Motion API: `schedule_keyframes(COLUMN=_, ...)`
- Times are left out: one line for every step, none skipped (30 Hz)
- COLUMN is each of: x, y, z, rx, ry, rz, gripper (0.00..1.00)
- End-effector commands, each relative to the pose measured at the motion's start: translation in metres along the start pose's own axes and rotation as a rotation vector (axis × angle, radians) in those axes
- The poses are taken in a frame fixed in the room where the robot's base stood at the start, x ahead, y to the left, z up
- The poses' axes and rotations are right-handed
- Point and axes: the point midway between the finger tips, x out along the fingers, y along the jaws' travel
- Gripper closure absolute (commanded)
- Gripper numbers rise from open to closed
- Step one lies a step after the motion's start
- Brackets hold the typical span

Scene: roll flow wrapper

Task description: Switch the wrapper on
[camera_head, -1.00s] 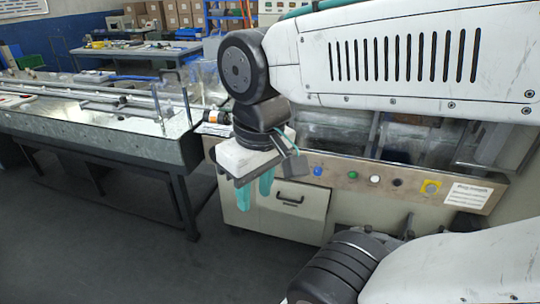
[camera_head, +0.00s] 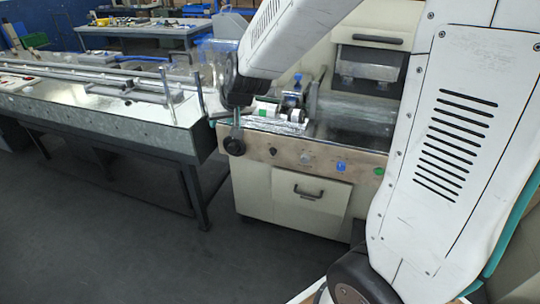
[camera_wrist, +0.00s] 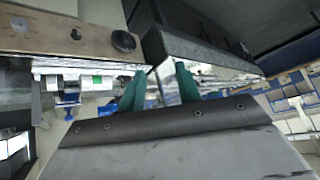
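The wrapper is a cream machine (camera_head: 255,190) with a brushed metal control panel (camera_head: 325,161) along its front. A large black knob (camera_head: 234,145) sits at the panel's left end. To its right are a small dark control (camera_head: 273,151), a grey one (camera_head: 305,158), a blue button (camera_head: 341,166) and a green button (camera_head: 378,171). In the wrist view the panel (camera_wrist: 45,33) is at upper left, with the black knob (camera_wrist: 123,41) near its end. My gripper (camera_wrist: 159,68) shows two teal fingers apart, nothing between them, below the knob in that picture.
A long metal conveyor table (camera_head: 150,135) stands left of the wrapper, close to its left end. A drawer handle (camera_head: 308,191) is below the panel. Shiny film and rollers (camera_head: 275,118) lie above the panel. The grey floor (camera_head: 130,265) in front is clear.

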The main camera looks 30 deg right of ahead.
Motion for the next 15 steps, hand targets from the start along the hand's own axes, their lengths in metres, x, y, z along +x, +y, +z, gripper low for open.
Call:
schedule_keyframes(x=0.028, y=0.006, z=-0.007, rx=0.014, ry=0.033, rz=0.024, gripper=0.66)
schedule_keyframes(x=0.043, y=0.011, z=-0.013, rx=0.023, ry=0.063, rz=0.041, gripper=0.66)
schedule_keyframes(x=0.062, y=0.018, z=-0.019, rx=0.033, ry=0.101, rz=0.067, gripper=0.66)
schedule_keyframes(x=0.076, y=0.023, z=-0.024, rx=0.039, ry=0.130, rz=0.087, gripper=0.66)
schedule_keyframes(x=0.090, y=0.029, z=-0.027, rx=0.045, ry=0.158, rz=0.110, gripper=0.66)
schedule_keyframes(x=0.108, y=0.037, z=-0.030, rx=0.052, ry=0.195, rz=0.144, gripper=0.66)
schedule_keyframes(x=0.121, y=0.044, z=-0.032, rx=0.056, ry=0.221, rz=0.171, gripper=0.66)
schedule_keyframes(x=0.135, y=0.052, z=-0.032, rx=0.060, ry=0.246, rz=0.200, gripper=0.66)
schedule_keyframes(x=0.151, y=0.062, z=-0.032, rx=0.061, ry=0.281, rz=0.242, gripper=0.66)
schedule_keyframes(x=0.163, y=0.070, z=-0.031, rx=0.061, ry=0.305, rz=0.274, gripper=0.66)
schedule_keyframes(x=0.175, y=0.078, z=-0.029, rx=0.061, ry=0.328, rz=0.309, gripper=0.66)
schedule_keyframes(x=0.190, y=0.089, z=-0.025, rx=0.057, ry=0.359, rz=0.357, gripper=0.66)
schedule_keyframes(x=0.200, y=0.098, z=-0.021, rx=0.053, ry=0.381, rz=0.394, gripper=0.66)
schedule_keyframes(x=0.210, y=0.106, z=-0.017, rx=0.048, ry=0.403, rz=0.433, gripper=0.66)
schedule_keyframes(x=0.222, y=0.117, z=-0.009, rx=0.038, ry=0.430, rz=0.486, gripper=0.66)
